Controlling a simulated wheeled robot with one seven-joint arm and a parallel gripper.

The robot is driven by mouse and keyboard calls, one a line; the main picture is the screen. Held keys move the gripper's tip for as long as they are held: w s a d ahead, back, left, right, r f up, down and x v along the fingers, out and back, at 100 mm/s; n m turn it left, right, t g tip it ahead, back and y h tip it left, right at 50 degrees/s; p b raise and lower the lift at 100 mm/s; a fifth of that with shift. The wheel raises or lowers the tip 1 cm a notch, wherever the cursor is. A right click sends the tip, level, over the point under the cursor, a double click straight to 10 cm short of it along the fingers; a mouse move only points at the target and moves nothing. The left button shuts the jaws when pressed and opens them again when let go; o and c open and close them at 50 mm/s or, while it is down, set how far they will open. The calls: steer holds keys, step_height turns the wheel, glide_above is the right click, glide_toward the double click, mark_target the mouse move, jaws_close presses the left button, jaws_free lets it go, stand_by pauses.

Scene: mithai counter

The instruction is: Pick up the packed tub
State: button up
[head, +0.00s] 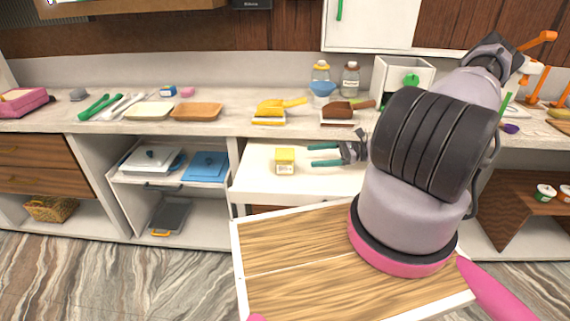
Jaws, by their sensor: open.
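The packed tub (285,161) is a small yellow block-shaped tub with a pale label on its front. It stands upright on a white pull-out surface (255,186) below the counter. My gripper (312,155) has two teal fingers that point left, toward the tub. The fingers are apart with nothing between them. Their tips stop a short gap to the right of the tub and do not appear to touch it. My own arm hides what lies to the right of the gripper.
The counter (60,125) above holds yellow and brown scoops, trays and jars. A wooden board with a white rim (236,262) is in front, below the tub. Small tubs (545,191) sit at far right.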

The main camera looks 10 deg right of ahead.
mark_target(285, 157)
steer(key=shift+w+a+f+m+t+y, duration=0.15)
steer(key=shift+f+m+t+y, duration=0.15)
steer(key=shift+f+m+t, duration=0.3)
steer(key=x, duration=0.5)
steer(key=shift+w+a, duration=0.1)
steer(key=shift+a, duration=0.25)
steer(key=x, duration=0.5)
steer(key=shift+w, duration=0.2)
steer(key=c, duration=1.2)
steer(key=shift+c, duration=0.2)
